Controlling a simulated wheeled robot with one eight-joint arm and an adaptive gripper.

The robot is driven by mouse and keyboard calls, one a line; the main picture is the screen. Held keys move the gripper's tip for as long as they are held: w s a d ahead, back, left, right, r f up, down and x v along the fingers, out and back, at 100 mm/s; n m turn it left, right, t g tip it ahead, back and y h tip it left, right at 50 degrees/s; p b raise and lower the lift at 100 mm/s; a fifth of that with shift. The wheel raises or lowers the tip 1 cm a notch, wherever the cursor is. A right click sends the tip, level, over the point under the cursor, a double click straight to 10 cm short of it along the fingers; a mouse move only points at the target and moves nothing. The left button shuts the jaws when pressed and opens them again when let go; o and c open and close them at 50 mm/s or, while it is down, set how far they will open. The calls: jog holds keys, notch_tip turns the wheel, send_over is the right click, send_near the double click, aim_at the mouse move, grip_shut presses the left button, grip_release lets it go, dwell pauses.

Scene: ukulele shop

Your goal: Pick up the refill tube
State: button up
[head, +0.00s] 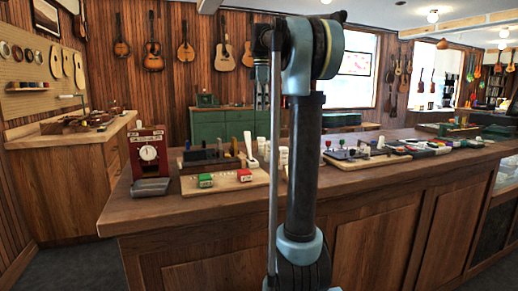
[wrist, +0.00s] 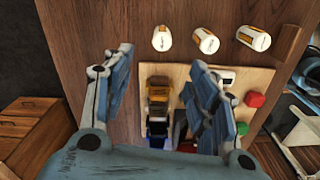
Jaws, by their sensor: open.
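My gripper (wrist: 162,62) is open in the wrist view, its two blue-grey fingers apart above the counter's wooden board (wrist: 182,75). Between the fingers on the board are an amber-brown piece (wrist: 159,88), a grey piece below it and a blue piece (wrist: 156,130); nothing is held. Three white cylinders with orange labels, a left one (wrist: 162,38), a middle one (wrist: 205,41) and a right one (wrist: 254,38), stand in a row beyond the fingertips. I cannot tell which thing is the refill tube. My arm hides part of the counter in the head view.
The wooden counter (head: 150,214) bears a red box with a round dial (head: 148,152) at left and a board with green (head: 205,181) and red (head: 244,175) blocks. More trays with small items lie to the right. The counter's front left edge is clear.

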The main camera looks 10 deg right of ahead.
aim_at(261, 138)
notch_tip(261, 138, down, 11)
jog(key=shift+a+r, duration=0.1)
jog(key=shift+r, duration=0.05)
jog(key=shift+s+f, duration=0.15)
jog(key=shift+f, duration=2.75)
jog(key=shift+c, duration=0.6)
jog(key=c, duration=1.1)
